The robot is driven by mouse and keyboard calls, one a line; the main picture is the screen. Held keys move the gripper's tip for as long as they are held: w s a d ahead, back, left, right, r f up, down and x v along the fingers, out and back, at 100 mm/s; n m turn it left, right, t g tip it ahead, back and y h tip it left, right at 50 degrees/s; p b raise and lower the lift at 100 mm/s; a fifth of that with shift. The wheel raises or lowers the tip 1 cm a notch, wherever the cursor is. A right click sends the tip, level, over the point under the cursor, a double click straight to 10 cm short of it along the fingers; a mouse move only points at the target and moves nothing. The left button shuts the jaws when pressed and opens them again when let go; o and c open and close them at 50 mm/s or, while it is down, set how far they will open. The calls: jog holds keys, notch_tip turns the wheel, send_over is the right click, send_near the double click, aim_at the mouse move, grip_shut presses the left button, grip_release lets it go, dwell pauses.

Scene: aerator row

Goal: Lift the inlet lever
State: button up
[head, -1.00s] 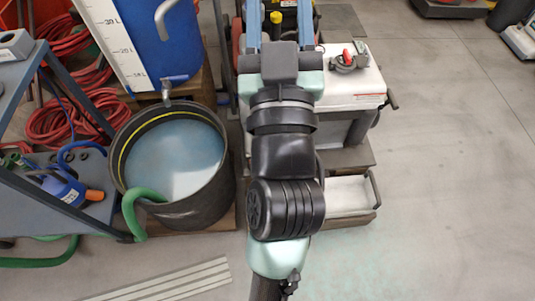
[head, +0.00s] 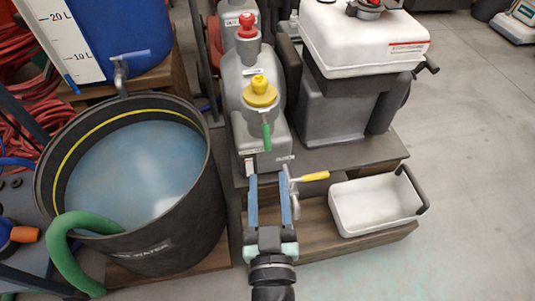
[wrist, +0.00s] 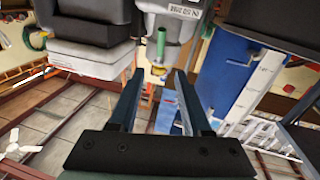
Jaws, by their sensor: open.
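A grey machine (head: 250,105) carries a green lever (head: 267,133) on its front, below a yellow knob (head: 261,88). A lever with a yellow grip (head: 315,176) sticks out to the right from a metal valve lower down. I cannot tell which of the two is the inlet lever. My gripper (head: 269,180) is open and empty, its blue fingers pointing at the machine's lower front, just left of the yellow-gripped lever. In the wrist view the green lever (wrist: 161,45) shows ahead, beyond the open fingers (wrist: 160,73). I cannot tell whether a finger touches the valve.
A black tub of water (head: 140,190) with a green hose (head: 70,235) stands close on the left. A white tray (head: 372,205) sits on the wooden step at right, below a white-topped tank (head: 365,45). Open floor (head: 480,160) lies further right.

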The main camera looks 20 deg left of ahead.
aim_at(267, 145)
jog(key=f+x, duration=0.1)
jog(key=x, duration=0.7)
jog(key=f+p+x, duration=0.1)
jog(key=x, duration=0.3)
jog(key=shift+w+f, duration=0.3)
jog(key=shift+f, duration=0.05)
grip_shut()
dwell(1.2)
